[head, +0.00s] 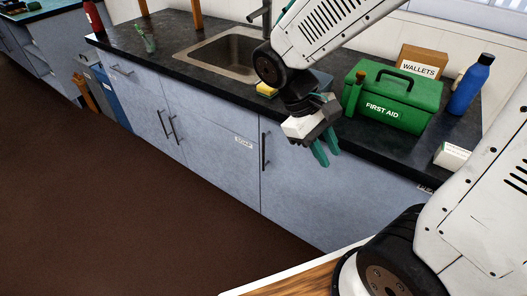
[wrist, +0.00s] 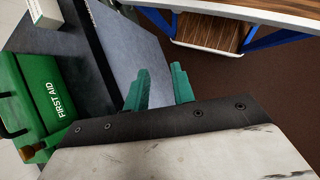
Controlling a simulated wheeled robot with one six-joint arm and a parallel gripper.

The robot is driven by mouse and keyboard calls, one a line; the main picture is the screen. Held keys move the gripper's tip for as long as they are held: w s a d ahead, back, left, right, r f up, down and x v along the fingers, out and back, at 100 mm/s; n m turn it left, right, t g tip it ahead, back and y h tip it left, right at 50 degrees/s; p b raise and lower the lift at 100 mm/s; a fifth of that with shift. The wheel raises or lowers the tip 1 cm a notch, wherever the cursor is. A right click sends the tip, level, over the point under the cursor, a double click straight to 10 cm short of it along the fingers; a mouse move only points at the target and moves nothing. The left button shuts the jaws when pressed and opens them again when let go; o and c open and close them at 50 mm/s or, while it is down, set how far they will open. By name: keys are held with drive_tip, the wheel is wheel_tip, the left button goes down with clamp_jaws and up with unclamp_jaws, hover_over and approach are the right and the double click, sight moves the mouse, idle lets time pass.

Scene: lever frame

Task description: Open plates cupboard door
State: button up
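The cupboard door (head: 310,190) right of the door labelled SOAP is blue-grey and shut, with a dark vertical bar handle (head: 264,151) near its left edge. A small label (head: 425,188) at its upper right is partly hidden by my arm, and I cannot read it. No label reading PLATES is legible. My gripper (head: 326,154), with teal fingers, is in front of the counter edge, right of that handle and apart from it. In the wrist view the fingers (wrist: 160,84) are spread with nothing between them. The blue-grey cupboard front (wrist: 130,45) shows behind them; no handle shows there.
The counter (head: 345,138) holds a green first aid box (head: 392,97), a WALLETS box (head: 422,62), a blue bottle (head: 470,85) and a white box (head: 452,157). A sink (head: 222,52) lies left. The SOAP door (head: 215,150) is shut. The brown floor (head: 110,210) in front is clear.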

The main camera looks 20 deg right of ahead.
drive_tip(key=w+d+f+n+h, duration=0.1)
drive_tip(key=w+f+n+h, duration=0.45)
drive_tip(key=w+f, duration=0.2)
drive_tip(key=n+t+h, duration=0.3)
drive_tip(key=n+t, duration=1.4)
approach(263, 153)
drive_tip(key=d, duration=0.3)
drive_tip(key=shift+n+t+y, duration=0.25)
drive_tip(key=shift+t+y, duration=0.05)
drive_tip(key=shift+y, duration=0.15)
drive_tip(key=shift+w+a+x, duration=0.2)
drive_tip(key=shift+x, duration=1.2)
drive_tip(key=shift+w+a+x, duration=0.2)
drive_tip(key=shift+x, duration=1.2)
drive_tip(key=shift+w+a+x, duration=0.15)
drive_tip(key=shift+a+x, duration=0.05)
drive_tip(key=shift+x, duration=1.2)
drive_tip(key=shift+r, duration=0.2)
clamp_jaws()
